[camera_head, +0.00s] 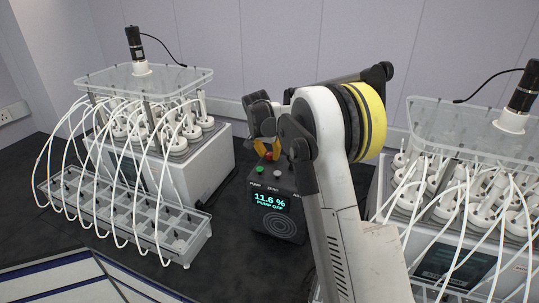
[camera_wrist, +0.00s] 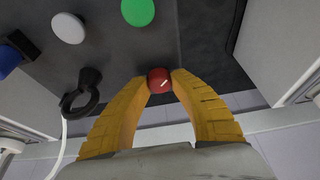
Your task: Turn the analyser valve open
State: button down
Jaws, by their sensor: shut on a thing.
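The analyser (camera_head: 290,228) is a dark box between the two reactor units, and its screen reads 11.6 % and PUMP OFF. At its far side is a small round red valve knob (camera_wrist: 159,79), which carries a short white slanted mark in the wrist view. My gripper (camera_head: 267,150) reaches down to it from behind. In the wrist view the yellow fingertips of my gripper (camera_wrist: 159,77) are shut on the red knob, one on each side. A green button (camera_head: 262,170) and a white button (camera_head: 278,174) sit on the analyser's top.
A reactor unit (camera_head: 200,165) with white tubes stands left, with a clear bottle rack (camera_head: 180,243) before it. Another reactor unit (camera_head: 440,262) stands right, partly behind my arm. In the wrist view a black ring fitting (camera_wrist: 82,93) and a blue part (camera_wrist: 9,60) lie left of the knob.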

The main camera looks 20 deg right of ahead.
jog(key=c, duration=1.1)
grip_release()
jog(key=v, duration=1.2)
jog(key=shift+w+d, duration=0.1)
jog(key=shift+d, duration=0.05)
